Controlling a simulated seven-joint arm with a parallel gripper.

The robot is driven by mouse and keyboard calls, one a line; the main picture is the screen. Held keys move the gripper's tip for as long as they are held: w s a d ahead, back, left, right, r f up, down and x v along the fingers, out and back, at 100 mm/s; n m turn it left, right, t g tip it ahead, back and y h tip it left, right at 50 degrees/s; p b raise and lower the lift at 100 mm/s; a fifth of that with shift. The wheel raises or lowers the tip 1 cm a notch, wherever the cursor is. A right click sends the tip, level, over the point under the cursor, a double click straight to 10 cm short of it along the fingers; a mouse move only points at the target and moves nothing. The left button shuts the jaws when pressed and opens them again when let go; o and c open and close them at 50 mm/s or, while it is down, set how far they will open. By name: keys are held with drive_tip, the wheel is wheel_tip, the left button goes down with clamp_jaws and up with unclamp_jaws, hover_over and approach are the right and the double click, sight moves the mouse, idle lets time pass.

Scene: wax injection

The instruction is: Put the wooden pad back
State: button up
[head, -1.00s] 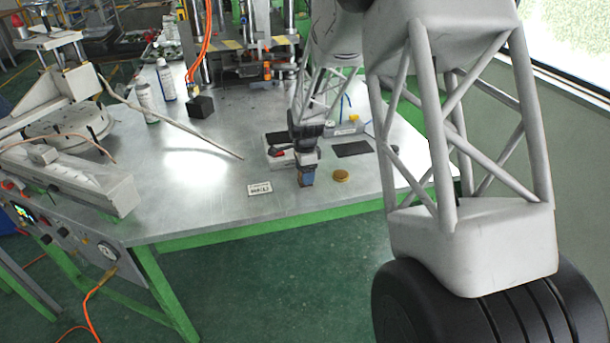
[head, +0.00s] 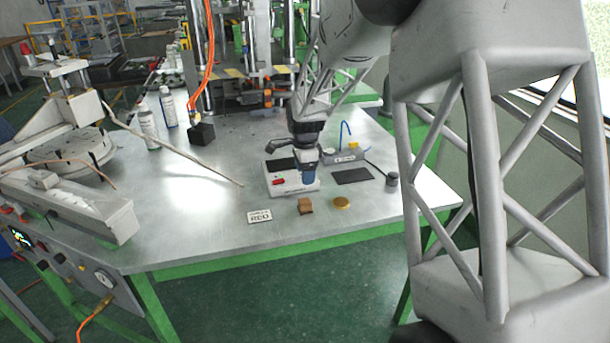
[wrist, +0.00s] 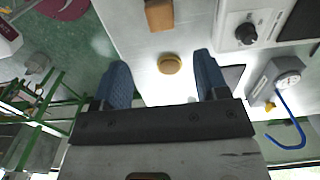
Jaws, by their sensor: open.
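The wooden pad (head: 305,206) is a small brown block on the metal table near its front edge. It also shows in the wrist view (wrist: 160,14), at the top, beyond the fingertips. My gripper (head: 309,172) is above the table, up and behind the pad in the head view, apart from it. In the wrist view its two blue fingers (wrist: 162,72) are spread wide with nothing between them touching. A round yellow-gold disc (head: 341,203) lies right of the pad and shows between the fingers in the wrist view.
A white box with a red switch (head: 284,184) stands behind the pad, close to my gripper. A label plate (head: 259,217) lies left of the pad. A dark flat mat (head: 352,176) and a small dark cylinder (head: 392,180) are to the right. A long rod (head: 190,154) lies left.

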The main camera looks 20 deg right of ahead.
idle(0.5)
drive_tip(key=s+a+r+n, duration=0.1)
drive_tip(key=s+r+n, duration=0.25)
drive_tip(key=s, duration=0.35)
drive_tip(key=s+a+r+n+t, duration=0.1)
drive_tip(key=s+r+n, duration=0.1)
drive_tip(key=s+r, duration=0.4)
drive_tip(key=s+a+r+n, duration=0.1)
drive_tip(key=s+r+n, duration=0.2)
drive_tip(key=s, duration=0.5)
drive_tip(key=s+a+n+t, duration=0.1)
drive_tip(key=s+n, duration=0.8)
drive_tip(key=s, duration=1.4)
drive_tip(key=shift+r+t, duration=0.3)
